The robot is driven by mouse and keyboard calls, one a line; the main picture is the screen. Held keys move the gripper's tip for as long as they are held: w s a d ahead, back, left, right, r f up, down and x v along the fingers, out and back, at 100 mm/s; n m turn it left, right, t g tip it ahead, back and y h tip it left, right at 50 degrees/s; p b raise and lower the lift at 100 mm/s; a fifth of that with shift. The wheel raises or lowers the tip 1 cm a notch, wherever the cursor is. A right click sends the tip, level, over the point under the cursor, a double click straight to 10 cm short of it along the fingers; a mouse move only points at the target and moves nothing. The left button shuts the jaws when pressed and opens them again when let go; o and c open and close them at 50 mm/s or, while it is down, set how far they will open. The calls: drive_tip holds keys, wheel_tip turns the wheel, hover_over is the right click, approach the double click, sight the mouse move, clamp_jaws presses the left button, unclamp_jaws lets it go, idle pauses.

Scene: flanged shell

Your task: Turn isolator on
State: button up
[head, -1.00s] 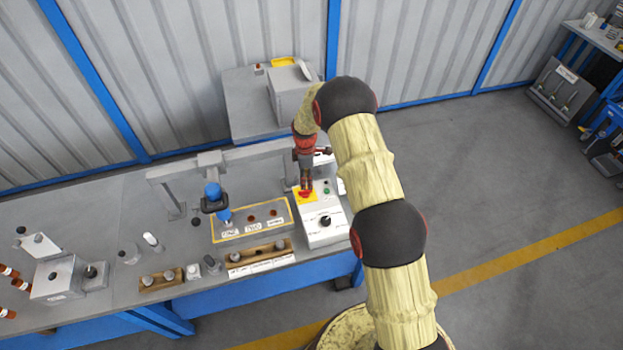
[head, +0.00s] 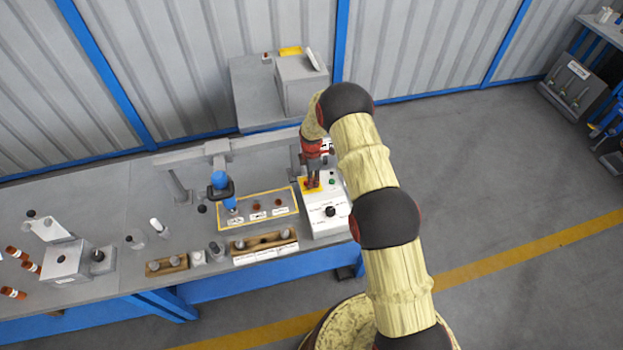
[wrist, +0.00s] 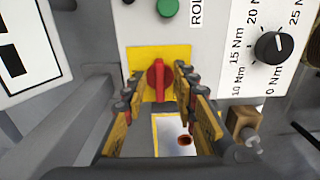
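The isolator is a red rotary handle (wrist: 157,76) on a yellow plate (wrist: 174,54), fixed to a white control box (head: 326,212). In the wrist view its handle runs up and down the picture. My gripper (wrist: 157,88) is open, with one finger on each side of the handle. A gap shows on the left; the right finger is close to the handle, and I cannot tell if it touches. In the head view my gripper (head: 312,181) is over the yellow plate and partly hides the handle.
A black dial (wrist: 268,46) with Nm markings and a green button (wrist: 168,7) are on the same box. A yellow-edged tray (head: 226,226) and a blue tool (head: 219,183) stand left of it. A wooden rack (head: 262,243) lies in front.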

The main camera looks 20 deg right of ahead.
drive_tip(key=shift+c, duration=1.1)
clamp_jaws()
